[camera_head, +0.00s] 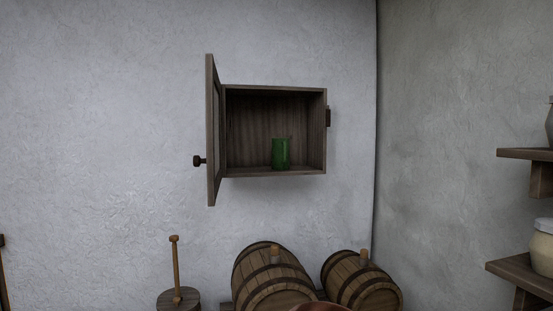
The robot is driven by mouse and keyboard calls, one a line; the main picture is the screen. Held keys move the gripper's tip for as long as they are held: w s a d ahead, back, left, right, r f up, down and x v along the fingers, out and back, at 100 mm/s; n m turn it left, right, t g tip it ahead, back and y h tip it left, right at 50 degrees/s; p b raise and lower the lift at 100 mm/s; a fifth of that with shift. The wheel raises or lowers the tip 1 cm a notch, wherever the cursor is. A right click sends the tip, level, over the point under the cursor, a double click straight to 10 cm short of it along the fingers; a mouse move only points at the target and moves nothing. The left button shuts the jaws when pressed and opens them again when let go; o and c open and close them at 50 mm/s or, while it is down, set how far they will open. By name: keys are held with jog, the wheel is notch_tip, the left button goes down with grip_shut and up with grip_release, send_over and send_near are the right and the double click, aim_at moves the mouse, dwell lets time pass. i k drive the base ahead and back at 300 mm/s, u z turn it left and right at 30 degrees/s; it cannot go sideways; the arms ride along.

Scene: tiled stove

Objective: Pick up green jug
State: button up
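The green jug (280,154) stands upright on the floor of a small wooden wall cabinet (273,174), right of the cabinet's middle and near its front edge. The cabinet's door (213,130) is hinged on the left and stands wide open, with a dark knob (198,161) on it. The jug is in plain sight, with nothing in front of it. My gripper is not in view.
Two wooden barrels (270,270) (360,282) lie below the cabinet. A wooden churn (178,297) with an upright stick stands at lower left. Shelves with jars (519,154) (522,276) are on the right wall. The wall around the cabinet is bare.

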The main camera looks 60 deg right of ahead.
aim_at(281, 146)
jog(key=k, duration=0.25)
jog(key=z, duration=0.9)
